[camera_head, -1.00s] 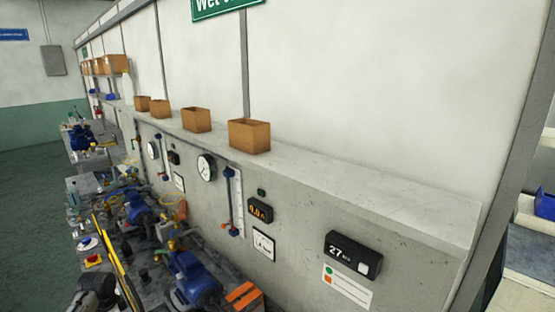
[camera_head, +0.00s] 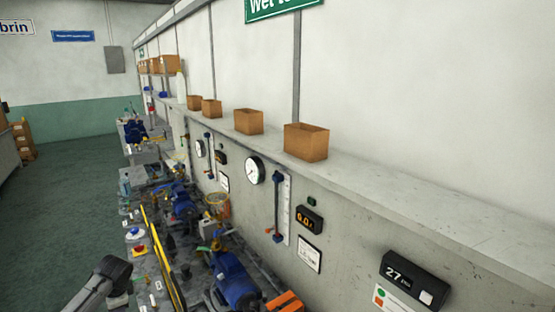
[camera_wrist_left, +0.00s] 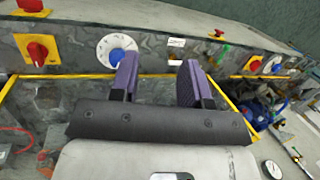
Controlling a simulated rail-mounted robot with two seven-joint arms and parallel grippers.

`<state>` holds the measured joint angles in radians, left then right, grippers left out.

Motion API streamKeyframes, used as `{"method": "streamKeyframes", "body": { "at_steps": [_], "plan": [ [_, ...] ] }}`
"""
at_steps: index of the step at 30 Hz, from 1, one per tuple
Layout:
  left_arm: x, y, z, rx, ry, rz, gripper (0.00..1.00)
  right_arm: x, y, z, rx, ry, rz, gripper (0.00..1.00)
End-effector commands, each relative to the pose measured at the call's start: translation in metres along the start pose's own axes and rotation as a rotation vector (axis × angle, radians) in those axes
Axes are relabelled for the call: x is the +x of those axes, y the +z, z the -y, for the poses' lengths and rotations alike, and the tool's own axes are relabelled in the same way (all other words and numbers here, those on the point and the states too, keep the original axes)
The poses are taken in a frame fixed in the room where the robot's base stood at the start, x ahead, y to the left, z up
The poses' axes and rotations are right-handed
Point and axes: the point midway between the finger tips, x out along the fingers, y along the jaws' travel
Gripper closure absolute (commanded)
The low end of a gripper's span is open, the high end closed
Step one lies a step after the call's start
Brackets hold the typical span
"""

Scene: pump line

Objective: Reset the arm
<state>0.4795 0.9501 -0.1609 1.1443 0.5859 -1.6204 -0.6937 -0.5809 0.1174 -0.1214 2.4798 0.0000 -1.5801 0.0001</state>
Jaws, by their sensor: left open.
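My left arm (camera_head: 103,283) comes in at the lower left of the head view, beside the pump bench; its fingers are not visible there. In the left wrist view my left gripper (camera_wrist_left: 158,80) is open, with two purple-faced fingers apart and nothing between them. Past the fingers stands a grey panel with a blue-centred white dial (camera_wrist_left: 117,50) and a red knob on a yellow plate (camera_wrist_left: 37,50). The dial shows just beyond the left finger; I cannot tell the distance. My right gripper is in neither view.
Blue pumps (camera_head: 234,278) and piping crowd the bench. A yellow rail (camera_head: 160,250) runs along it. A wall ledge holds several cardboard boxes (camera_head: 306,142), with a round gauge (camera_head: 254,170) and a display reading 27 (camera_head: 415,278) below. Green floor (camera_head: 60,205) is open at left.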

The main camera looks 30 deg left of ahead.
Motion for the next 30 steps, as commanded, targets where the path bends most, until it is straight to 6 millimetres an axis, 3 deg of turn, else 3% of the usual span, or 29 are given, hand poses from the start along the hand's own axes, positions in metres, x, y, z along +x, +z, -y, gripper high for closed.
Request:
{"method": "streamKeyframes", "body": {
  "at_steps": [5,8,13,18,21,30],
  "plan": [
    [0.013,0.000,-0.046,0.065,-0.128,0.049,0.57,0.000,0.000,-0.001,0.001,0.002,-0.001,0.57],
    [0.018,0.002,-0.085,0.111,-0.212,0.055,0.57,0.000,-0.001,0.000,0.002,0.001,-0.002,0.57],
    [0.015,0.014,-0.169,0.189,-0.340,0.003,0.57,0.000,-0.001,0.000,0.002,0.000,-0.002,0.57],
    [-0.002,0.034,-0.245,0.235,-0.403,-0.099,0.57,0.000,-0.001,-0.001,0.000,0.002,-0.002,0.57],
    [-0.015,0.045,-0.279,0.248,-0.414,-0.157,0.57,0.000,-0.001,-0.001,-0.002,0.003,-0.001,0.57],
    [-0.058,0.080,-0.357,0.246,-0.388,-0.313,0.57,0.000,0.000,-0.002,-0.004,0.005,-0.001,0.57]
  ]
}}
